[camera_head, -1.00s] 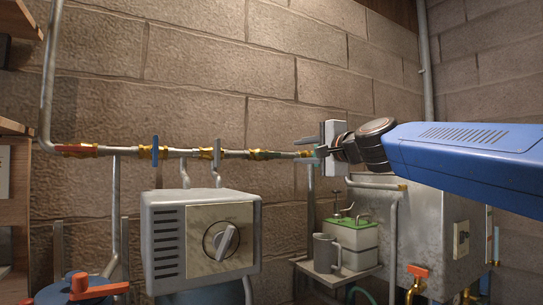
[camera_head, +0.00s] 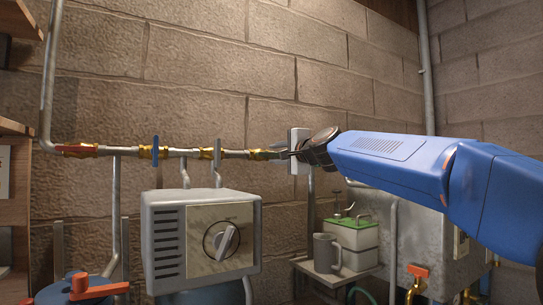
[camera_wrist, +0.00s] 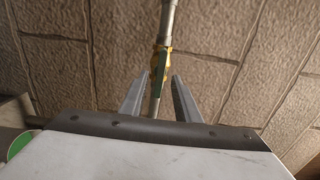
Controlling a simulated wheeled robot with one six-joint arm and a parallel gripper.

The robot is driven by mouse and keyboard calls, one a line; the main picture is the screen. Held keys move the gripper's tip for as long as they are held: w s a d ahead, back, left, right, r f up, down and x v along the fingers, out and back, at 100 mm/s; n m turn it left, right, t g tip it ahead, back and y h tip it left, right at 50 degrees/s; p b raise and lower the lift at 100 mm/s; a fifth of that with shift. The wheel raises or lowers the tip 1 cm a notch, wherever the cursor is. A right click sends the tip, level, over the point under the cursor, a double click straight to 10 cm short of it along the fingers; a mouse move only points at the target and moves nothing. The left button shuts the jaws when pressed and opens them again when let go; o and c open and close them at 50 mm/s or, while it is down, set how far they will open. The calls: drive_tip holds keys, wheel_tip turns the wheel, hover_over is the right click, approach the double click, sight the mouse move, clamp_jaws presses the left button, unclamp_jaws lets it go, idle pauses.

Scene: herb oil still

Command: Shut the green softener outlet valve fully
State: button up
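The green valve's handle (camera_wrist: 158,84) shows in the wrist view on a brass valve body (camera_wrist: 161,60) in the pipe. The handle appears to lie roughly along the pipe. My gripper (camera_wrist: 160,75) is open, with one finger on each side of the pipe and handle. A gap shows between each finger and the handle; depth is hard to judge. In the head view my gripper (camera_head: 284,149) is at the right part of the wall pipe, beside a brass fitting (camera_head: 258,154). There it hides the green handle.
Left along the same pipe are a red handle (camera_head: 77,149) lying along it, and a blue handle (camera_head: 155,150) and a grey handle (camera_head: 217,152) standing across it. A control box (camera_head: 203,239) stands below. A grey mug (camera_head: 326,252) and green-topped container (camera_head: 352,230) sit on a shelf.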

sight(270, 154)
drive_tip(key=shift+x, duration=1.65)
clamp_jaws()
